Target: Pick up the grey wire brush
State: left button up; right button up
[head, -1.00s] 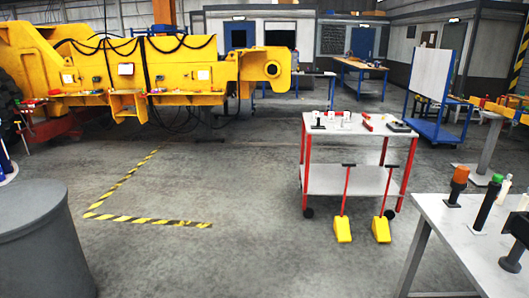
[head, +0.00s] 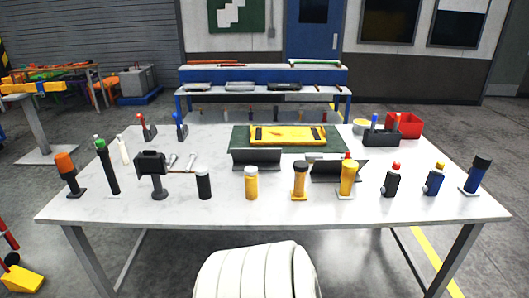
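I cannot make out a grey wire brush for certain in the head view. A white-topped table (head: 225,211) stands right in front of me, with many small tools and bottles on it. Some grey, long items (head: 240,86) lie on the blue bench behind it, too small to identify. Neither of my grippers is in view.
On the table stand a black lamp-like tool (head: 152,170), an orange-topped beacon (head: 66,165), several bottles, a yellow case (head: 290,135) on a green mat and a red bin (head: 408,125). A blue bench (head: 262,75) stands behind.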

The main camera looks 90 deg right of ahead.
aim_at(310, 157)
jog(key=z, duration=2.15)
